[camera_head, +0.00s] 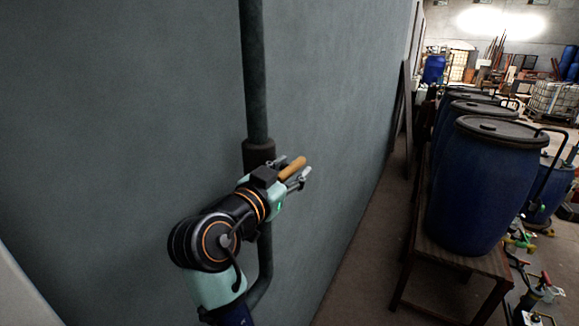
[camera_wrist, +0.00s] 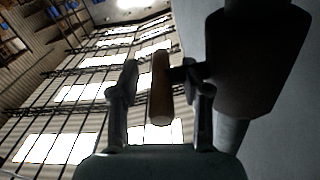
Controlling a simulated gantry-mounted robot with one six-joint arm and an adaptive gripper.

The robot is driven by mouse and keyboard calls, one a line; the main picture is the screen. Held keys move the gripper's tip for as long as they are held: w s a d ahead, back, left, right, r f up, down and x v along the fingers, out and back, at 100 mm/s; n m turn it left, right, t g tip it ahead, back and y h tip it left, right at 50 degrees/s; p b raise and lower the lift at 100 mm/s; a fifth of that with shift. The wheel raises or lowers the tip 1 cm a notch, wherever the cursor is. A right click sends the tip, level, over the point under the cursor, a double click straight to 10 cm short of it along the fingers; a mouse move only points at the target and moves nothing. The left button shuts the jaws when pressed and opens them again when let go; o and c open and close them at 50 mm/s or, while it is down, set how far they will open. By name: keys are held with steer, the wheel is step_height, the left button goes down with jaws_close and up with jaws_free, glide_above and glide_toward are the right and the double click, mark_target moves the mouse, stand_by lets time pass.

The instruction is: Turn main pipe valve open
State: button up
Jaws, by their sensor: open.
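The main pipe (camera_head: 254,75) runs down the grey wall, with a thicker dark valve body (camera_head: 259,152) partly hidden behind my arm. The valve's orange-brown handle (camera_head: 293,167) sticks out to the right of the pipe. My gripper (camera_head: 301,178) is open at the handle. In the wrist view, the handle (camera_wrist: 160,88) stands between the two fingers of my gripper (camera_wrist: 160,85), with a gap on the left side. Its dark stem (camera_wrist: 184,73) passes toward the valve body on the right. Whether the right finger touches the handle or its stem I cannot tell.
Several blue barrels (camera_head: 485,185) with dark lids stand on a wooden bench (camera_head: 455,272) at the right. The grey wall (camera_head: 120,110) is close behind the pipe. A strip of floor (camera_head: 375,245) between wall and bench is clear.

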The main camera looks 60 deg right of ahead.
jaws_close()
steer(key=shift+w+f+b, duration=0.1)
steer(key=shift+f+b, duration=0.05)
steer(key=shift+b, duration=0.15)
